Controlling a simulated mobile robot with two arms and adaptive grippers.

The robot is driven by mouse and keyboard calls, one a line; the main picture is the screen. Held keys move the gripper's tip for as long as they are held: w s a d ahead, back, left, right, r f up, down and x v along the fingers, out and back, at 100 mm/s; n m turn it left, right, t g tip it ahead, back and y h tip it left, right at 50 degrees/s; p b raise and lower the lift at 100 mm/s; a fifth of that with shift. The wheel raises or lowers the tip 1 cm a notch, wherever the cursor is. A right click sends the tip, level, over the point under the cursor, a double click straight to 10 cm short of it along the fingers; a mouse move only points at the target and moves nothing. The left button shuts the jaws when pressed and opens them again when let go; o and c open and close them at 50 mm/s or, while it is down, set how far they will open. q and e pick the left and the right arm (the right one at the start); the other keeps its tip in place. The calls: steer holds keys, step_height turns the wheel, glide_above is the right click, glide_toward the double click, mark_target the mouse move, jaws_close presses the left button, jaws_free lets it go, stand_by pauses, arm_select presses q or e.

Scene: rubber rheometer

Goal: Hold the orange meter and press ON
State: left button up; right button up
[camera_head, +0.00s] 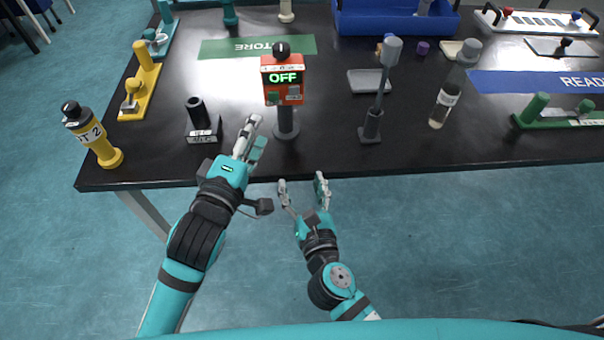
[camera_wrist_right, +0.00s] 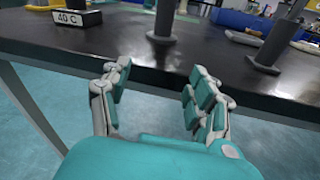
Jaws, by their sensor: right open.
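The orange meter (camera_head: 283,92) stands upright on a dark grey post (camera_head: 286,122) near the table's front edge. Its display reads OFF in green, and a black knob sits on top. Small green and grey parts show on its lower front. My left gripper (camera_head: 250,136) is over the table edge, left of the post and apart from the meter; its finger gap is unclear from this angle. My right gripper (camera_head: 303,184) is open and empty in front of the table edge, below the meter. In the right wrist view its fingers (camera_wrist_right: 155,82) are spread, with the post (camera_wrist_right: 163,20) beyond.
A black holder labelled 40 C (camera_wrist_right: 78,18) stands left of the meter. A grey stand (camera_head: 376,110) and a bottle (camera_head: 447,98) stand to the right. A yellow cylinder (camera_head: 92,135) is at far left. A green STORE mat (camera_head: 225,47) lies behind.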

mark_target(287, 121)
step_height(287, 121, up, 5)
steer(key=n+t, duration=0.1)
steer(key=n, duration=0.1)
steer(key=w+a, duration=0.1)
steer(key=w, duration=1)
steer(key=w+a, duration=0.1)
steer(key=w, duration=0.5)
steer(key=shift+a+f, duration=0.25)
steer(key=shift+a, duration=0.1)
jaws_close()
arm_select(q)
jaws_close()
stand_by(2.0)
